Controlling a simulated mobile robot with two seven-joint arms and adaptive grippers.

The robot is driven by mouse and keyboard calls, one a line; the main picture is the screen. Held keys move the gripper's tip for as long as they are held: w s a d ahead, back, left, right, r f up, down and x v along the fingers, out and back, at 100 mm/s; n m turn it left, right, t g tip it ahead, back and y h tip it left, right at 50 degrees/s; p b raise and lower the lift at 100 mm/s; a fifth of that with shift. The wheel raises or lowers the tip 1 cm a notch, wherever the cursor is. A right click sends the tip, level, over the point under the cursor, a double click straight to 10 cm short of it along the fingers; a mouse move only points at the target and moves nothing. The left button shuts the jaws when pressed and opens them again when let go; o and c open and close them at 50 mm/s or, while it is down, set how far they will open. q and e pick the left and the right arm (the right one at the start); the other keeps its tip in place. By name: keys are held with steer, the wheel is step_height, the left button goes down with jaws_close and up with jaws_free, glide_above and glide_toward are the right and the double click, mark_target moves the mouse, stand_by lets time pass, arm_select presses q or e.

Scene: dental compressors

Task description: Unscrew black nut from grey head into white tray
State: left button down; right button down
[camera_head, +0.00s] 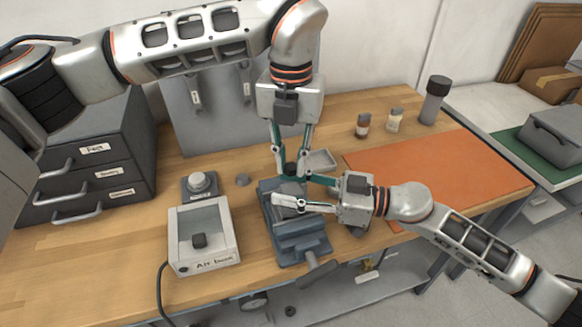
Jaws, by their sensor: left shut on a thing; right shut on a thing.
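The grey head (291,188) sits at the top of a blue vise (300,246) in the middle of the bench. My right gripper (290,192) reaches in from the right and is shut on the grey head. The black nut (291,168) shows as a small dark piece at the far side of the head. My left gripper (290,163) points down from above and is shut on the nut. Whether the nut still touches the head is hard to tell. The white tray (322,161) lies just right of my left gripper's fingers, partly hidden; it looks empty.
A white labelled box (203,250) and a round-knobbed device (199,185) stand left of the vise. A small grey piece (242,180) lies between. Dark drawers (90,165) are at far left. An orange mat (440,175), small bottles (395,120) and a dark-capped cylinder (433,100) are at right.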

steer(key=c, duration=1.2)
jaws_free()
